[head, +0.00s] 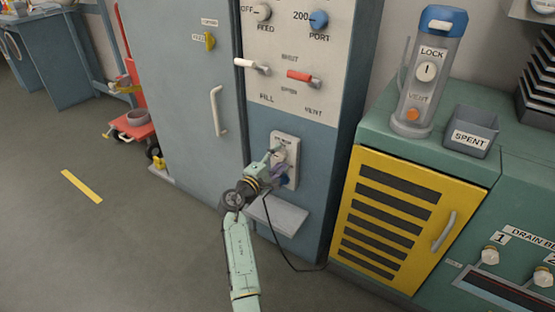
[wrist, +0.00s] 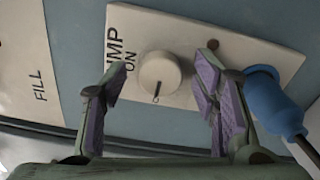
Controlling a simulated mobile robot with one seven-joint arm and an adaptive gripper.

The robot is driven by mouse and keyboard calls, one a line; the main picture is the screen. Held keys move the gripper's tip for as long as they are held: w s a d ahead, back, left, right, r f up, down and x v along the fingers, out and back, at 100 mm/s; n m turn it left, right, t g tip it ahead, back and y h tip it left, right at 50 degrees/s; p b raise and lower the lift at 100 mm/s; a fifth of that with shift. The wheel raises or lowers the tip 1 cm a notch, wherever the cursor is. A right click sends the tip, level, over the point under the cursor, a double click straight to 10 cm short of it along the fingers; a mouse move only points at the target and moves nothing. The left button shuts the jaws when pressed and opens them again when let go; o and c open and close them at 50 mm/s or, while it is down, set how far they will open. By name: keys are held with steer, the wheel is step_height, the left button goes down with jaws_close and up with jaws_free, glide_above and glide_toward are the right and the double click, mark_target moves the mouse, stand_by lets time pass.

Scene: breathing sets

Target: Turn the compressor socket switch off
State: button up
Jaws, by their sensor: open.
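The socket plate (head: 291,143) is a pale plate on the blue lower part of the cabinet. In the wrist view the plate (wrist: 225,28) carries a round cream knob (wrist: 160,73), with "ON" and a partly hidden word ending in "UMP" printed to its left. A dark line on the knob points down in the picture. My gripper (wrist: 161,63) is open, with one purple-padded finger on each side of the knob and gaps between. I cannot tell whether the fingertips touch the plate. In the head view my gripper (head: 274,163) covers part of the plate.
A blue plug (wrist: 272,103) with a dark cord sits at the plate's right, close to my right finger. A grey shelf (head: 279,214) juts out below the plate. Red and white levers (head: 300,76) are above. A yellow louvred door (head: 393,217) stands right.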

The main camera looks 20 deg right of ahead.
steer(key=shift+s+a, duration=0.1)
steer(key=v, duration=1.1)
steer(key=shift+s+a, duration=0.3)
